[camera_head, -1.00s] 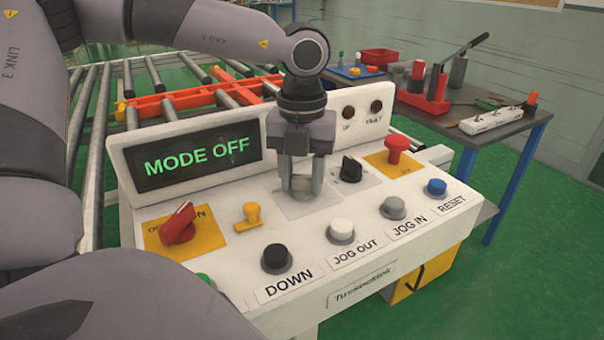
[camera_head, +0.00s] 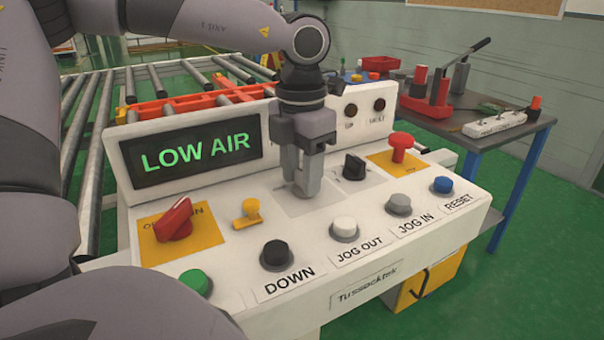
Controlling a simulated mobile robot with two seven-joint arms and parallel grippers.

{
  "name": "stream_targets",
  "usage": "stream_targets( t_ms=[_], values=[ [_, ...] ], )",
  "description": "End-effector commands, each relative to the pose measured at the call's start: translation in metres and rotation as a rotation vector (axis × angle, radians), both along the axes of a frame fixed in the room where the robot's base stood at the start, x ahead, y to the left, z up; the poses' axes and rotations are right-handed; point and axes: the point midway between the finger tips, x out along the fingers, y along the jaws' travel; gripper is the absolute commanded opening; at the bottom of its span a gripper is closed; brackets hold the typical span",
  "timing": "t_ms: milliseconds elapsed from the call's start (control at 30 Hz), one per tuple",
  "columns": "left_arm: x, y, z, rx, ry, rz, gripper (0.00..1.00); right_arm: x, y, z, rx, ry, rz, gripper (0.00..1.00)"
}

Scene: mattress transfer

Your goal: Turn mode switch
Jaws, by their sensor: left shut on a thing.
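The white control panel (camera_head: 225,262) fills the middle of the head view. Its screen (camera_head: 198,157) reads "LOW AIR" in green letters. My left gripper (camera_head: 304,187) points down onto a light grey plate in the panel's middle. Its fingers are close together, shut on the mode switch, which they hide. A small black knob (camera_head: 354,166) stands just right of the fingers, apart from them, and its label is too small to read. My right gripper is not in view.
A red rotary switch (camera_head: 174,222), a yellow knob (camera_head: 249,211) and a red mushroom button (camera_head: 400,145) stand around the gripper. Push buttons, including black DOWN (camera_head: 276,253) and blue RESET (camera_head: 442,185), line the front. A roller conveyor (camera_head: 90,160) lies behind; a tool table (camera_head: 480,147) stands right.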

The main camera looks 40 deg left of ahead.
Motion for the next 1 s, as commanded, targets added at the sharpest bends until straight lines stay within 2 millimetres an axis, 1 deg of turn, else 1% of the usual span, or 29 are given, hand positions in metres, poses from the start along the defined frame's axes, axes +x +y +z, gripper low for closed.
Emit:
stream_targets(
  t_ms=[200, 400, 933, 967, 1000],
  values=[
    [0.0003, 0.0012, 0.0003, 0.001, -0.001, -0.121, 0.12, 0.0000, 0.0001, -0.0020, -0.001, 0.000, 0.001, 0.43],
    [0.0005, 0.0016, 0.0005, 0.001, -0.001, -0.183, 0.12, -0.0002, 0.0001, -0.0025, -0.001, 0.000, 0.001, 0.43],
    [0.0006, 0.0016, 0.0007, 0.001, -0.001, -0.206, 0.12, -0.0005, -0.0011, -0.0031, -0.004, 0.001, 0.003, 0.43],
    [0.0006, 0.0016, 0.0007, 0.001, -0.002, -0.206, 0.49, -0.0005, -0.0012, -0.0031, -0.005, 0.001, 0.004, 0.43],
    [0.0006, 0.0016, 0.0007, 0.001, -0.002, -0.206, 0.62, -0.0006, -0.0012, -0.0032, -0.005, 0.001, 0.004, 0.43]
  ],
)
